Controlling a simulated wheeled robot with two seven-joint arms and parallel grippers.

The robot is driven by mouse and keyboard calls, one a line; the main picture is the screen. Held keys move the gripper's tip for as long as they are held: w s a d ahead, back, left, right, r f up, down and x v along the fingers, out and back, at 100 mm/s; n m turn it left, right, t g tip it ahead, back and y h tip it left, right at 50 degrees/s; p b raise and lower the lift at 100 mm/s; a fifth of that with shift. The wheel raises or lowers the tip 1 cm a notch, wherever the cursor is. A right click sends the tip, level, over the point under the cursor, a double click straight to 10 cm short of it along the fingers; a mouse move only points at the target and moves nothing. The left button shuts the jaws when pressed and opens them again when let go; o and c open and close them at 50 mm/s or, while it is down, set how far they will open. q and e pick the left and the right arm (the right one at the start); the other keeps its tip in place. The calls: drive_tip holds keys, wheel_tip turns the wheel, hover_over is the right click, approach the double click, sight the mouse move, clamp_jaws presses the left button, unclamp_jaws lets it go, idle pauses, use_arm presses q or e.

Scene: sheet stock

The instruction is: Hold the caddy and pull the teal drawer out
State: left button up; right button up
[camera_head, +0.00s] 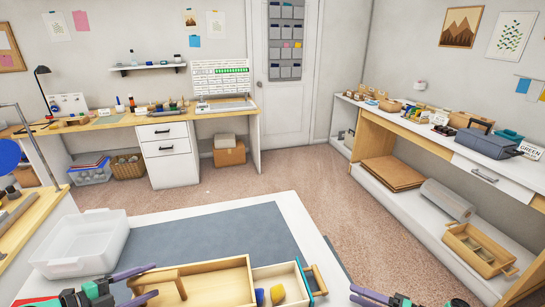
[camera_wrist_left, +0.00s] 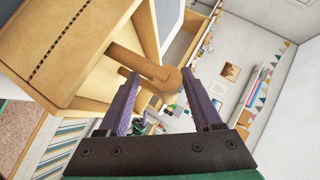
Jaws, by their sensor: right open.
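The wooden caddy (camera_head: 215,276) stands at the front edge of the table, with a wooden bar handle (camera_head: 165,278) at its left part. The drawer (camera_head: 277,268) sticks out from its right side. The drawer has a teal front (camera_head: 305,281) and a wooden pull (camera_head: 319,279), and a blue and a yellow thing lie inside. My left gripper (camera_head: 146,281) is open, its fingers on either side of the handle. The handle (camera_wrist_left: 150,68) shows between the spread fingertips in the left wrist view; contact is unclear. My right gripper (camera_head: 372,297) is open, right of the pull and apart from it.
A clear white bin (camera_head: 82,245) stands on the table left of the caddy. A grey mat (camera_head: 210,237) lies bare behind the caddy. The floor beyond the table is clear. A long bench (camera_head: 425,135) with boxes and tools runs along the right wall.

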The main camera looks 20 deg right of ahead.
use_arm(q)
drive_tip(key=shift+w+r, duration=0.1)
drive_tip(key=shift+w, duration=0.05)
drive_tip(key=shift+a+r, duration=0.1)
drive_tip(key=v, duration=0.7)
drive_tip(key=shift+s+a, duration=0.25)
drive_tip(key=v, duration=0.4)
drive_tip(key=shift+s+a, duration=0.1)
drive_tip(key=o, duration=0.5)
